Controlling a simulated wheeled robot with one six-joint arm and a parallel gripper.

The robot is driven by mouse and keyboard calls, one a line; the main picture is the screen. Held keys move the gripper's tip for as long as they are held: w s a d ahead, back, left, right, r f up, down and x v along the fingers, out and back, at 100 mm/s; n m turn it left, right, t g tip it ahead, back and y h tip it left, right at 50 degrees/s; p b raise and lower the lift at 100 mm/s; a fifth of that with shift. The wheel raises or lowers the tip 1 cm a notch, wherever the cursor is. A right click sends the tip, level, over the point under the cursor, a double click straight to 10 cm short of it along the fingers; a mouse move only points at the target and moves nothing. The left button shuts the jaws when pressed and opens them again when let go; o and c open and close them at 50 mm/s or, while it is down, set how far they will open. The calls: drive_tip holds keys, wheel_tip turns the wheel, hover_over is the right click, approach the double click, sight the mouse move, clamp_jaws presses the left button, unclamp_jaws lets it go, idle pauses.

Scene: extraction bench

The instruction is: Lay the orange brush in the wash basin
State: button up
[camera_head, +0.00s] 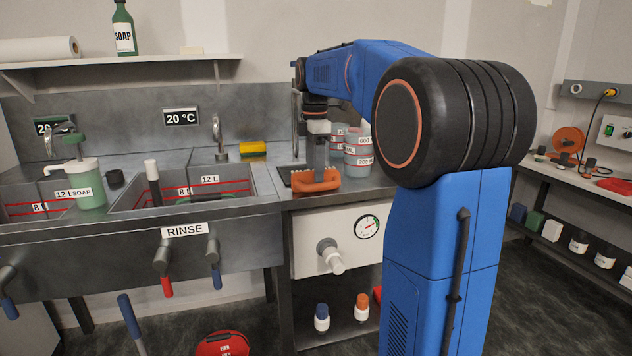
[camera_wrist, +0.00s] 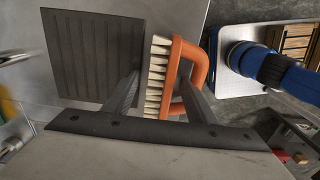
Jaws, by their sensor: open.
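The orange brush (camera_head: 316,182) with pale bristles lies on the steel counter to the right of the rinse basin. In the wrist view, the brush (camera_wrist: 176,62) lies between the spread fingers of my gripper (camera_wrist: 166,95), its bristles facing the left finger and its looped handle by the right one. My gripper (camera_head: 317,160) points down over the brush and is open. A basin (camera_head: 130,203) carries the sign RINSE. Another basin (camera_head: 25,212) shows partly at the far left; no WASH sign is visible.
A dark ribbed mat (camera_wrist: 92,50) lies beside the brush. Grey beakers (camera_head: 358,150) stand behind my gripper. A yellow sponge (camera_head: 252,148) lies behind the rinse basin. A green soap dispenser (camera_head: 88,187) stands between the basins, and taps (camera_head: 218,135) rise behind them.

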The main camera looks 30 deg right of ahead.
drive_tip(key=shift+c, duration=0.7)
clamp_jaws()
wheel_tip(320, 180, up, 10)
idle(0.4)
